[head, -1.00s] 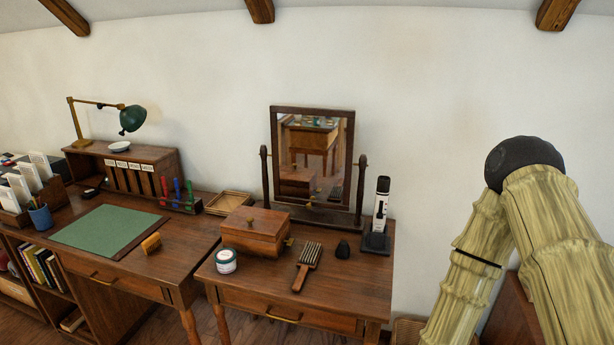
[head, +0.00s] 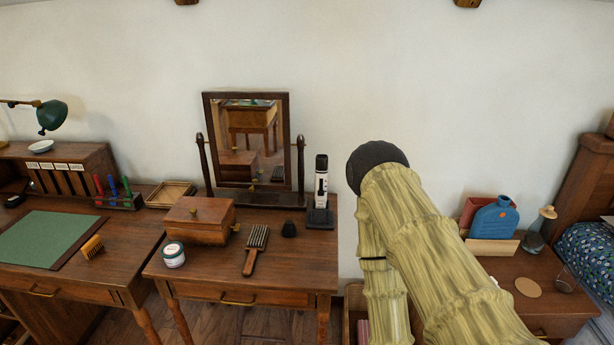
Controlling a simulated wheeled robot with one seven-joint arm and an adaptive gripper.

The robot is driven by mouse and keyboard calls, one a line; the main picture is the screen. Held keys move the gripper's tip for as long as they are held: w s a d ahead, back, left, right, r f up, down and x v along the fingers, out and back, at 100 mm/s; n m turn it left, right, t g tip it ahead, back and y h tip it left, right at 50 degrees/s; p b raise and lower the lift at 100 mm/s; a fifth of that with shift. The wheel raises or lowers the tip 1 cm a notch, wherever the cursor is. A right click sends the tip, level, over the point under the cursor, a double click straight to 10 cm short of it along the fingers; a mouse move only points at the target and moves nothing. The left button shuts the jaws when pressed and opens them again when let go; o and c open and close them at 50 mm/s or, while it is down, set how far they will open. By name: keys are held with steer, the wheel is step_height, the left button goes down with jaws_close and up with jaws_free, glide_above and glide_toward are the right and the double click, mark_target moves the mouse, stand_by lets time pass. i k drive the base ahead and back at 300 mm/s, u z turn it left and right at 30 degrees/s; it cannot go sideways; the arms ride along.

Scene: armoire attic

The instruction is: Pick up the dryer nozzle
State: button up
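A small black object, which looks like the dryer nozzle (head: 289,229), sits on the right part of the dressing table (head: 300,272). It lies between the wooden brush (head: 256,249) and the black stand of a white-and-black clipper-like device (head: 321,190). My arm rises at the right of the picture, apart from the table. My gripper is not in the picture, so its fingers cannot be seen.
A tilting mirror (head: 246,140) stands at the table's back. A wooden box (head: 198,221) and a white jar (head: 173,254) are left of the brush. A desk (head: 125,228) adjoins at left. A nightstand (head: 543,298) and bed (head: 590,250) are at right.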

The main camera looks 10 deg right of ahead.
mark_target(289, 229)
steer(key=k, duration=1.25)
steer(key=z, duration=0.75)
steer(key=i, duration=1.9)
steer(key=u, duration=0.7)
